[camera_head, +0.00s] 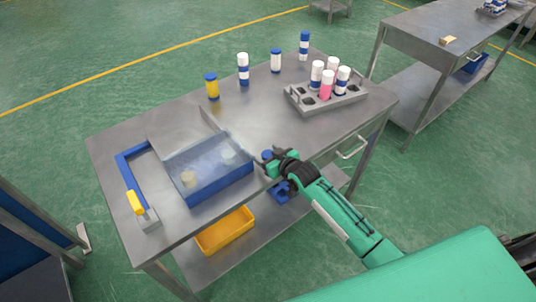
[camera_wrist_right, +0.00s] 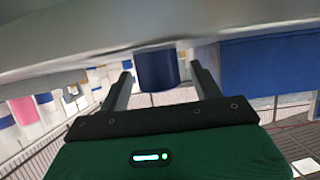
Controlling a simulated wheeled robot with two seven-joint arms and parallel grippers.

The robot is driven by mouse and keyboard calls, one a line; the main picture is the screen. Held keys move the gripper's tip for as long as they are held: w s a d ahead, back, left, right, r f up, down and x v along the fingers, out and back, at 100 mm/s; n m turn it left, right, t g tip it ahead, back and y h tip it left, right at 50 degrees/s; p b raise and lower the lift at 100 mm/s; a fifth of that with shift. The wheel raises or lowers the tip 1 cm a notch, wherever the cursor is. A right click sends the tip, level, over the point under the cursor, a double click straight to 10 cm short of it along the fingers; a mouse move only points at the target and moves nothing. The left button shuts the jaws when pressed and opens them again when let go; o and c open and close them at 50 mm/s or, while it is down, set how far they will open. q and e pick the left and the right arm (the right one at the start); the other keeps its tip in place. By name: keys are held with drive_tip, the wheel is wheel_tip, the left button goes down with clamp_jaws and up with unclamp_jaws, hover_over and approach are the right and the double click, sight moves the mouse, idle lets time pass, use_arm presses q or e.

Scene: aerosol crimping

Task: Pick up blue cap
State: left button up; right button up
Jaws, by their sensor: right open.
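The blue cap (camera_head: 267,154) stands on the table near its front edge, to the right of the blue clear-lidded box. In the right wrist view the blue cap (camera_wrist_right: 156,70) is a short dark blue cylinder between the two fingers. My right gripper (camera_head: 273,159) is at the cap, low over the table edge. Its fingers (camera_wrist_right: 160,76) are open, one on each side of the cap, with a visible gap at each side. My left gripper does not show.
The blue box (camera_head: 212,182) with a clear cover stands left of the cap. A grey rack (camera_head: 298,97) holds several white-topped cans and a pink one. Other cans stand along the back. A yellow bin (camera_head: 225,230) is on the lower shelf. The table between box and rack is clear.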

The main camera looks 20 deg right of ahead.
drive_tip(key=c, duration=1)
drive_tip(key=shift+r, duration=0.15)
